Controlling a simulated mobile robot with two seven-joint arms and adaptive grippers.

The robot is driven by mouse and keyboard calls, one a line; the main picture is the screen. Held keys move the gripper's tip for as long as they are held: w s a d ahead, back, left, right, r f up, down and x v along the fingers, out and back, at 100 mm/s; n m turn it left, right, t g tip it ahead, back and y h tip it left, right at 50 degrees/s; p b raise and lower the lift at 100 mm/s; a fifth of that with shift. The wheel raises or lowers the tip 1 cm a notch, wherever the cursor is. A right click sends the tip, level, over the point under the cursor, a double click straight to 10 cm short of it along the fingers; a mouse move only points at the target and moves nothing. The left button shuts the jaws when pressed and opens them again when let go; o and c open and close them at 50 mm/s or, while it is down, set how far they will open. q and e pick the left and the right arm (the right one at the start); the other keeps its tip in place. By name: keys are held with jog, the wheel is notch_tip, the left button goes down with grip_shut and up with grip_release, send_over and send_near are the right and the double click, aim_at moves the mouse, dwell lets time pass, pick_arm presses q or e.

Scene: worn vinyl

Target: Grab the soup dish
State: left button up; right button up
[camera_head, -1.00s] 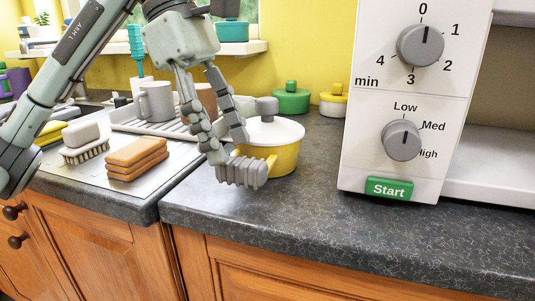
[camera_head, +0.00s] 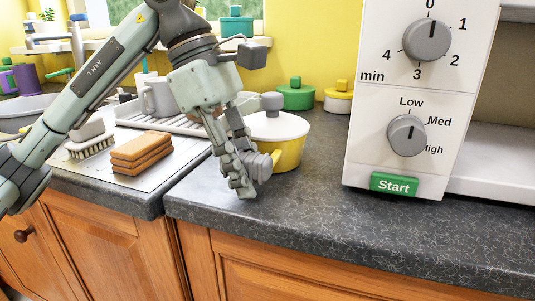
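A yellow pot with a white lid (camera_head: 276,127) and a grey knob stands upright on the dark worktop in the head view. It is the closest match I see to the soup dish. The pot rests on the worktop. My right gripper is not in view.
A white microwave (camera_head: 405,110) stands to the right of the pot. Stacked orange sponges (camera_head: 141,152), a brush (camera_head: 90,143) and a grey mug (camera_head: 158,97) are on the left. Green (camera_head: 295,95) and yellow (camera_head: 339,99) lidded containers stand behind. The front worktop is clear.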

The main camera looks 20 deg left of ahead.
pick_arm(q)
grip_shut()
jog(key=shift+r, duration=0.25)
